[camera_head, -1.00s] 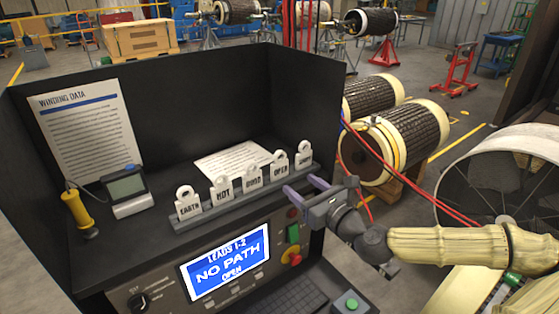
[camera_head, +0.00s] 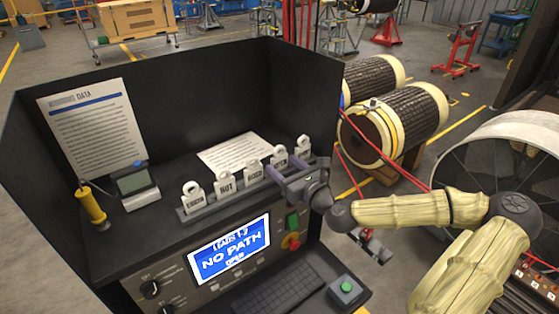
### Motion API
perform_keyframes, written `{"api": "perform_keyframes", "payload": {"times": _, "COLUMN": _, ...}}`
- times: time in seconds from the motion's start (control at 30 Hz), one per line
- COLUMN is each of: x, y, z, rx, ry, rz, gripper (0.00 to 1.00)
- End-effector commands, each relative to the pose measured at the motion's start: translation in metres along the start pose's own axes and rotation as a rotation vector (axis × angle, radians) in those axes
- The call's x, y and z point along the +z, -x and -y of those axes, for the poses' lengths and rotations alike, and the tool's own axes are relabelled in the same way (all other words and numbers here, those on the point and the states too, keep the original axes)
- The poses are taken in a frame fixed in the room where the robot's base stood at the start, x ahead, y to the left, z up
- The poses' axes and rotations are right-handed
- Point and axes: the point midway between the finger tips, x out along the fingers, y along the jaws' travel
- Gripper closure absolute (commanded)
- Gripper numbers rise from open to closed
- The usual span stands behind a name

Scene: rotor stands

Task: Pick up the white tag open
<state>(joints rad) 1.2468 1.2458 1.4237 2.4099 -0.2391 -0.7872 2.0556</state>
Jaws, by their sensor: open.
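The white open tag (camera_head: 280,157) stands upright in a grey rack (camera_head: 200,208), fourth from the left in a row of white tags with ring tops. Its ring and upper part show; its lower face is partly covered by my gripper. My gripper (camera_head: 283,169) is open, reaching in from the right, with its two purple-grey fingers at the tag. I cannot tell whether the fingers touch it or whether it lies between them.
Tags marked earth (camera_head: 194,200), hot (camera_head: 227,185) and good (camera_head: 254,172) stand to its left, and another tag (camera_head: 303,148) to its right. A screen (camera_head: 229,250) reading "NO PATH" is below the rack. Dark panel walls enclose the back and left.

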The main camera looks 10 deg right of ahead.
Motion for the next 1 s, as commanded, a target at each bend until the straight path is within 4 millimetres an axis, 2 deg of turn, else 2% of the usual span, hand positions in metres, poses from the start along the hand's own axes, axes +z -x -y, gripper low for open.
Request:
{"api": "perform_keyframes", "payload": {"times": 0.27, "x": 0.001, "y": -0.003, "z": 0.0, "rx": 0.0, "ry": 0.0, "rz": 0.0, "gripper": 0.42}}
{"api": "perform_keyframes", "payload": {"times": 0.6, "x": -0.001, "y": -0.044, "z": 0.003, "rx": 0.001, "ry": 0.0, "rz": 0.0, "gripper": 0.42}}
{"api": "perform_keyframes", "payload": {"times": 0.7, "x": -0.002, "y": -0.051, "z": 0.003, "rx": 0.0, "ry": 0.0, "rz": 0.0, "gripper": 0.42}}
{"api": "perform_keyframes", "payload": {"times": 1.0, "x": -0.004, "y": -0.052, "z": 0.003, "rx": 0.0, "ry": 0.0, "rz": 0.0, "gripper": 0.42}}
